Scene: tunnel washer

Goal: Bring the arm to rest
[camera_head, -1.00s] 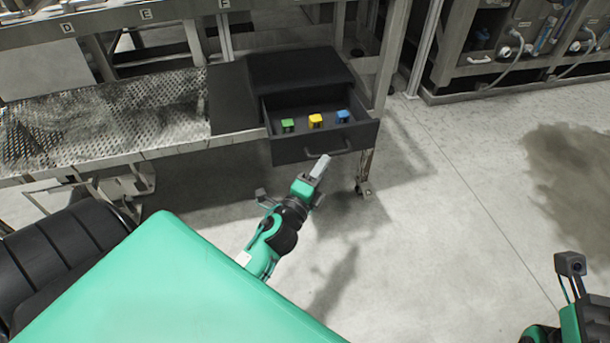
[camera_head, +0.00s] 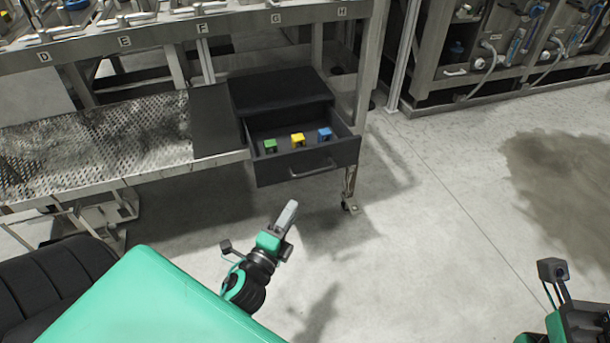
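My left arm reaches in over my green body from the lower left. Its gripper (camera_head: 287,214) hangs over open floor, below and in front of the open drawer's handle, apart from it. It shows edge-on as one grey bar, with nothing visible held, so I cannot tell open from shut. Part of my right arm (camera_head: 570,318) shows at the lower right corner; its fingers are out of the picture.
An open black drawer (camera_head: 315,164) under the bench holds green (camera_head: 270,146), yellow (camera_head: 297,140) and blue (camera_head: 324,134) blocks. A perforated metal shelf (camera_head: 95,140) lies left of it. The floor (camera_head: 430,240) to the right is clear, with a dark stain.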

